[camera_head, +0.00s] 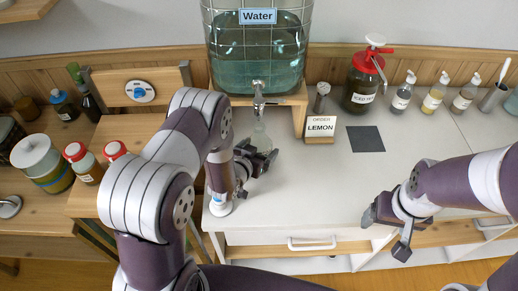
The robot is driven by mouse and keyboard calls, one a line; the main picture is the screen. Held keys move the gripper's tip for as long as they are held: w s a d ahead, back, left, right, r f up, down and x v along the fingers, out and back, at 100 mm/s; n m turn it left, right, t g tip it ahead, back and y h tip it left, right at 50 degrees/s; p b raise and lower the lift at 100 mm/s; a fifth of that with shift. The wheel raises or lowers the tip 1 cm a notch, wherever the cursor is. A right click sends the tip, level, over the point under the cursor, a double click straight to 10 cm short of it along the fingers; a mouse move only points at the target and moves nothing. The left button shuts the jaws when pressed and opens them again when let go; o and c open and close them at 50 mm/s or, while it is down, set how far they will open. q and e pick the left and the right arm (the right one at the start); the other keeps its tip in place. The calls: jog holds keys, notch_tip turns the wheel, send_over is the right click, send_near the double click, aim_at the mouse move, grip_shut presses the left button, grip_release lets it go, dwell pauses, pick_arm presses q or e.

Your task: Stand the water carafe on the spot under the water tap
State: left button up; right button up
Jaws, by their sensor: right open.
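The water tap (259,101) sticks out at the front of the big clear tank (258,50) labelled "Water". A clear glass carafe (262,137) stands upright below the tap, roughly in line with it; its base and the spot under it are hidden. My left gripper (262,160) is low at the near side of the carafe, its dark fingers overlapping the carafe's lower part. Whether they grip it cannot be told. My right gripper (386,235) is open and empty at the counter's front edge, well right of the carafe.
A "LEMON" order sign (320,127) and a dark square mat (366,139) lie right of the tap. A red-lidded "ICED TEA" jar (363,85) and several pump bottles stand behind. Red-capped bottles (83,163) are at left. The middle of the white counter (315,185) is clear.

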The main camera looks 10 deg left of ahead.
pick_arm(q)
jog(key=shift+f+b, duration=0.45)
jog(key=shift+b, duration=0.1)
dwell(0.6)
jog(key=o, duration=1.2)
jog(key=shift+p+v, duration=0.8)
jog(key=shift+v, duration=0.6)
jog(key=shift+p+v, duration=1.25)
jog(key=shift+v, duration=1.4)
jog(key=shift+w, duration=0.1)
